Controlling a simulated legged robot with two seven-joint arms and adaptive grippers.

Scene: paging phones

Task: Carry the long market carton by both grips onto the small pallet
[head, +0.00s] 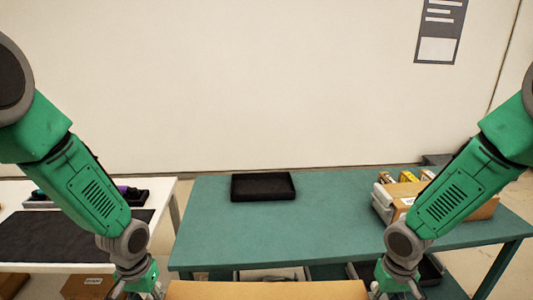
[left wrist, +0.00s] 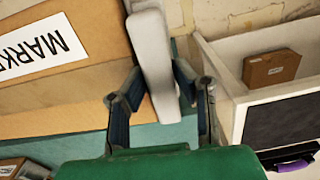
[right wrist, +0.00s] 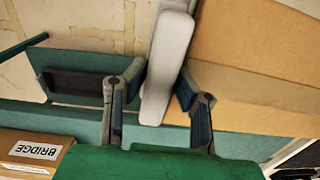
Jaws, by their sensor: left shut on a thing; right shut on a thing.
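The long tan market carton (head: 265,290) shows at the bottom of the head view, between my two arms, its lower part cut off. In the left wrist view the carton (left wrist: 75,95) has a white label reading "MARK". My left gripper (left wrist: 158,85) is shut on a pale grey grip at one end of it. In the right wrist view my right gripper (right wrist: 160,88) is shut on the grey grip at the carton's other end (right wrist: 250,80). A low black tray-like thing (head: 263,187) lies on the teal table; I cannot tell whether it is the small pallet.
The teal table (head: 330,215) is mostly clear in the middle. An open box of goods (head: 470,205) stands at its right. A white table (head: 165,195) at the left bears a black mat (head: 75,235). Boxes (head: 270,274) sit on the teal table's lower shelf.

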